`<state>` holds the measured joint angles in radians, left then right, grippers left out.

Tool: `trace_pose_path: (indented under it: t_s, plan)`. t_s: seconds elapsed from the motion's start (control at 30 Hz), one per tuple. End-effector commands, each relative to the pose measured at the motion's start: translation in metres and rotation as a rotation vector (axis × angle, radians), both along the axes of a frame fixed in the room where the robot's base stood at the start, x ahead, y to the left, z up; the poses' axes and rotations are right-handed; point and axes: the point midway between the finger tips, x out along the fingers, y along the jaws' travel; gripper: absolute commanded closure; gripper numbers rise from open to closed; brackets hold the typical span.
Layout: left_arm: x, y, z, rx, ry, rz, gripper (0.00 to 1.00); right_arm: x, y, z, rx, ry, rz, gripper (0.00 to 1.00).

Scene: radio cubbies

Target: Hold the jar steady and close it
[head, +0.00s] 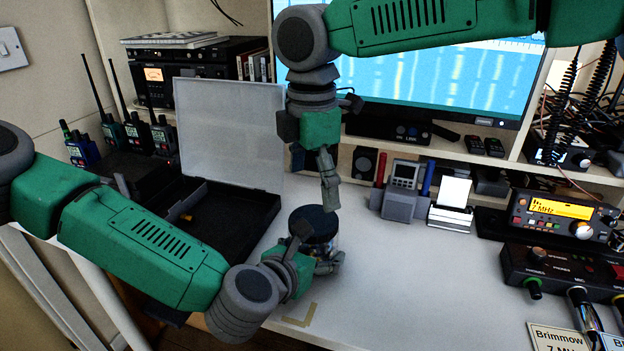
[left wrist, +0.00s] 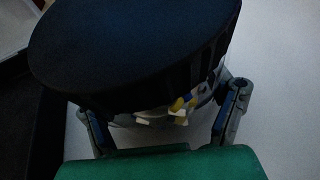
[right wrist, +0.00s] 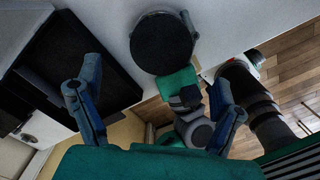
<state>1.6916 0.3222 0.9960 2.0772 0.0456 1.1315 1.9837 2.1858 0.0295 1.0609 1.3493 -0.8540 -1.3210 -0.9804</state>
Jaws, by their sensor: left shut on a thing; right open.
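The jar (head: 333,241) stands on the white desk with its dark round lid (head: 312,222) on top. In the left wrist view the lid (left wrist: 135,40) fills the upper middle, and the clear jar body (left wrist: 165,114) below it shows yellow, white and blue bits inside. My left gripper (head: 318,262) is shut around the jar body, one finger on each side. My right gripper (head: 328,198) is open and points down, above and close to the lid. In the right wrist view the lid (right wrist: 162,43) lies beyond the open fingers (right wrist: 158,108). Whether the lid is seated is hidden.
An open black case (head: 232,215) with a raised pale lid stands left of the jar. A grey holder (head: 400,203) with red and blue sticks, a white card stand (head: 452,203) and radio gear (head: 560,225) lie to the right. The front middle desk is clear.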

Motion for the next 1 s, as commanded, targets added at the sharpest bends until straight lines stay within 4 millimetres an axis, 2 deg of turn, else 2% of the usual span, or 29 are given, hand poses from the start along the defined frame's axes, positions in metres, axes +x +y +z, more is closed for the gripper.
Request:
trace_pose_path:
  t_s: [0.43, 0.6, 0.87, 0.9, 0.97, 1.0]
  plan:
    - [0.0, 0.0, 0.001, -0.001, -0.002, 0.0, 1.0, 0.0, -0.001, -0.064, 0.0, 0.003, -0.001, 0.12]
    - [0.0, 0.0, 0.001, -0.001, -0.002, 0.0, 1.0, 0.0, -0.001, -0.074, 0.001, 0.0, -0.001, 0.12]
    - [0.0, 0.0, 0.001, -0.001, -0.002, 0.0, 1.0, 0.0, -0.001, -0.075, 0.001, 0.0, -0.002, 0.12]
    - [0.0, 0.0, 0.001, -0.001, -0.002, 0.0, 1.0, 0.0, -0.001, -0.075, 0.001, 0.0, -0.002, 0.16]
    - [0.0, 0.0, 0.001, -0.001, -0.002, 0.0, 1.0, 0.0, -0.001, -0.075, 0.001, 0.0, -0.002, 0.37]
    - [0.0, 0.0, 0.001, -0.001, -0.002, 0.0, 1.0, 0.001, -0.001, -0.075, 0.0, 0.0, -0.002, 0.51]
